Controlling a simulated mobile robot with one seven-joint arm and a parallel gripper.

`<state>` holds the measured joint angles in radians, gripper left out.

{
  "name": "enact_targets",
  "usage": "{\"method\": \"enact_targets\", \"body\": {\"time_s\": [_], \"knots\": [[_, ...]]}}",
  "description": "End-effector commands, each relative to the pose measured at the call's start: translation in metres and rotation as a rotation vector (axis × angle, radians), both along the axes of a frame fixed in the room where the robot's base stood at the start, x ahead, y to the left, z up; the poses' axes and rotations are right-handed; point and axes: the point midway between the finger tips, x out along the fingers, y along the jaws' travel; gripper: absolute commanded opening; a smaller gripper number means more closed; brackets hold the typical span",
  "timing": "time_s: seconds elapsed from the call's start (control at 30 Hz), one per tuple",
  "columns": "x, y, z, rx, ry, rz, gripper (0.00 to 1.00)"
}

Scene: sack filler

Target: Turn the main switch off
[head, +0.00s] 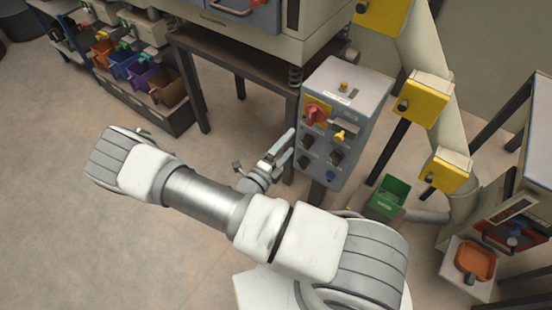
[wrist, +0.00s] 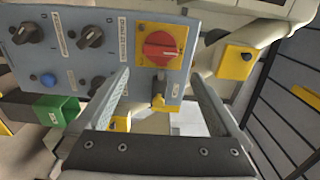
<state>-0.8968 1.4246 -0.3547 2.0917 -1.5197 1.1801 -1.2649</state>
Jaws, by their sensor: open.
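The main switch appears to be the red rotary knob on a yellow plate (head: 317,114), at the upper left of the grey control box's front. It also shows in the wrist view as a red knob (wrist: 162,47), whose exact setting I cannot read. My gripper (head: 289,147) is at the left side of the box front, fingers toward it. In the wrist view my gripper (wrist: 160,80) is open and empty, with the red knob beyond and roughly between the fingertips. It appears apart from the knob. The grey control box (head: 345,88) is upright.
A yellow lever (wrist: 158,101) sits close beside the red knob, between my fingers in the wrist view. Black knobs (wrist: 89,37) and a blue button (wrist: 49,80) share the panel. A green bin (head: 388,197) is right of the box. Open floor (head: 60,215) lies left.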

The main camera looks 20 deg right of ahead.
Motion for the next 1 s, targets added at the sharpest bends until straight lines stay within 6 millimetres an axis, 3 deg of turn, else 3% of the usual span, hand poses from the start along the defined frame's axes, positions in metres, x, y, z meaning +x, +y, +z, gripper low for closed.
{"method": "enact_targets", "body": {"time_s": [0.1, 0.33, 0.8, 1.0], "knots": [[-0.016, 0.021, -0.001, 0.002, 0.001, 0.003, 1.0], [-0.035, 0.044, -0.001, 0.0, 0.001, 0.0, 1.0], [-0.038, 0.048, 0.001, 0.007, -0.005, -0.008, 1.0], [-0.041, 0.043, 0.024, 0.143, -0.118, -0.133, 1.0]]}}
